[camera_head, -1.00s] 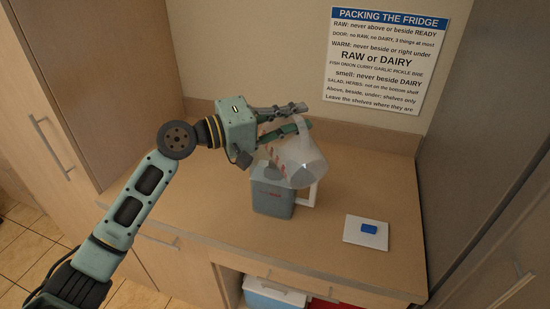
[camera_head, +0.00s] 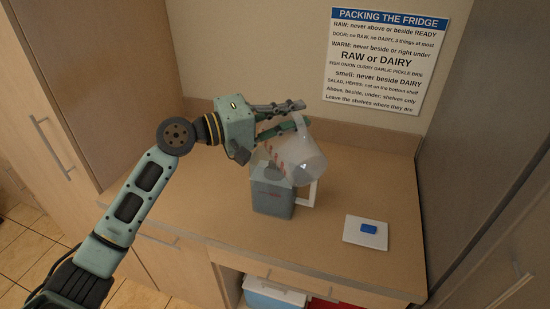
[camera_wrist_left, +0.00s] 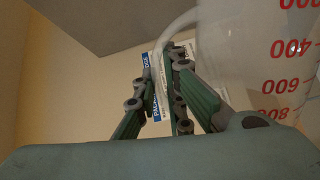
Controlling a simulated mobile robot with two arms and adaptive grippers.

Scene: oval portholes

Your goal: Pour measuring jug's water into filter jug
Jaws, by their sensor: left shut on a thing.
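The measuring jug (camera_head: 306,160) is clear with red markings. It is held tilted above the filter jug, and its lower part overlaps the filter jug's top in the head view. My left gripper (camera_head: 299,113) is shut on the measuring jug's handle. In the left wrist view, the measuring jug (camera_wrist_left: 262,62) shows its red numbers upside down, beside my left fingers (camera_wrist_left: 165,90). The filter jug (camera_head: 272,199) is grey-blue with a white handle and stands upright on the counter. Its opening is partly hidden. I cannot make out water in either jug. My right gripper is not in view.
A white board (camera_head: 351,236) with a blue block (camera_head: 369,229) lies on the counter at the right. A rules sign (camera_head: 385,60) hangs on the back wall. Tall cabinets bound both sides. The counter (camera_head: 225,225) is clear left of the filter jug.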

